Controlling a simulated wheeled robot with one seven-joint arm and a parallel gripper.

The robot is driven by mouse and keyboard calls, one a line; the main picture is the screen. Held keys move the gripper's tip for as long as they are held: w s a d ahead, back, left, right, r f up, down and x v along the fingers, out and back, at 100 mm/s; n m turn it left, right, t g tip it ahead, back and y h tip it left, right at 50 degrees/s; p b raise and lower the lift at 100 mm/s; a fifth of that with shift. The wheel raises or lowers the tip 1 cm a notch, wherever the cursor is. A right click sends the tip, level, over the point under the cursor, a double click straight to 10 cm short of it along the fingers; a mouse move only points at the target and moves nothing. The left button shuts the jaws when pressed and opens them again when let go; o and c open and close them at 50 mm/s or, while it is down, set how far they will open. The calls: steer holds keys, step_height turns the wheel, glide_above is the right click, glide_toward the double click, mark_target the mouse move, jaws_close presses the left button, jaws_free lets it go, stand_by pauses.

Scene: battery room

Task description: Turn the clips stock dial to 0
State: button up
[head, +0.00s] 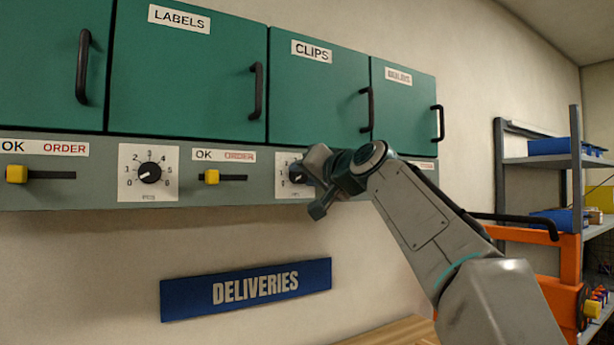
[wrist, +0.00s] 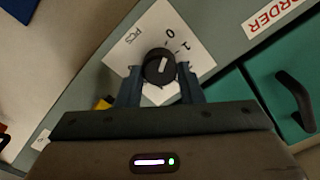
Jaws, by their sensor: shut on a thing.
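The clips stock dial is a black knob (wrist: 160,65) with a white pointer line on a white plate (wrist: 140,38) marked PCS. In the wrist view the pointer aims up at about the 0, with the 1 to its right; the higher numbers are hidden. In the head view its plate (head: 283,184) shows below the green CLIPS cupboard (head: 315,90), partly covered by my gripper. My gripper (wrist: 161,72) is shut on the knob, one finger on each side. It also shows at the dial in the head view (head: 310,180).
A like dial (head: 149,173) under LABELS and yellow sliders (head: 211,177) sit along the same grey strip. Black cupboard handles (head: 367,108) stick out above. A blue DELIVERIES sign (head: 246,289) is below. Grey shelves (head: 545,162) and an orange frame (head: 570,258) stand at right.

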steer(key=shift+f, duration=0.1)
steer(key=o, duration=1)
steer(key=shift+c, duration=0.2)
steer(key=b+v, duration=0.4)
steer(key=v, duration=0.9)
steer(key=shift+s+d+b, duration=0.25)
steer(key=shift+s+b, duration=0.05)
